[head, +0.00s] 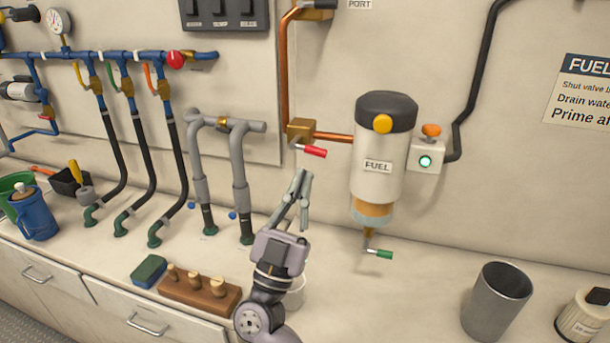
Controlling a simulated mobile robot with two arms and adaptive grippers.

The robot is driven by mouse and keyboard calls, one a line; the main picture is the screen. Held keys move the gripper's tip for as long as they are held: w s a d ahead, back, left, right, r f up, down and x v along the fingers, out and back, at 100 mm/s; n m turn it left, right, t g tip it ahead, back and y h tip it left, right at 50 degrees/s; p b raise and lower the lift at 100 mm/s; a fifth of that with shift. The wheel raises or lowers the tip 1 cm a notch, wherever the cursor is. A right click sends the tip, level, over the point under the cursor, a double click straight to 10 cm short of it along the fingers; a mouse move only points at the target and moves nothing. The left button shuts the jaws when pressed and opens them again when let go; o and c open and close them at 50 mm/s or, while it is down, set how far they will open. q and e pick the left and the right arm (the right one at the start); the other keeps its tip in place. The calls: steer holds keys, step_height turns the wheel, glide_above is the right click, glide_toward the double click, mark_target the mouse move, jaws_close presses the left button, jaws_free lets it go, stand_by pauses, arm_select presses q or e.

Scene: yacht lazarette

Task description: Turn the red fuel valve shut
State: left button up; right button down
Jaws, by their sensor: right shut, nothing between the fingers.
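The fuel valve has a brass body (299,131) on the copper line at the wall, left of the filter. Its red handle (315,152) points right and slightly down, roughly along the outlet pipe. My right gripper (302,179) reaches up from below, with its fingers shut and empty. Its tips show just below the red handle, with a small gap in the picture; I cannot tell the depth between them. My left gripper is out of view.
The white fuel filter (376,160) hangs to the right, with a green-handled drain (379,253) below. A switch box (426,156) with a lit green light is beside it. Grey pipes (239,180) stand left. A wooden plug block (200,290) and metal cup (496,303) are on the counter.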

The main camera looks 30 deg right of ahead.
steer(key=p+x, duration=0.3)
steer(key=x, duration=0.6)
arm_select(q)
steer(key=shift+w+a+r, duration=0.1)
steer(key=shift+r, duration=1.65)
arm_select(e)
steer(key=shift+w+f, duration=0.2)
steer(key=shift+f, duration=0.8)
steer(key=shift+w+f, duration=0.2)
steer(key=shift+f, duration=0.8)
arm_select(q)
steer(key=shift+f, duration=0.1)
arm_select(e)
steer(key=shift+d, duration=0.15)
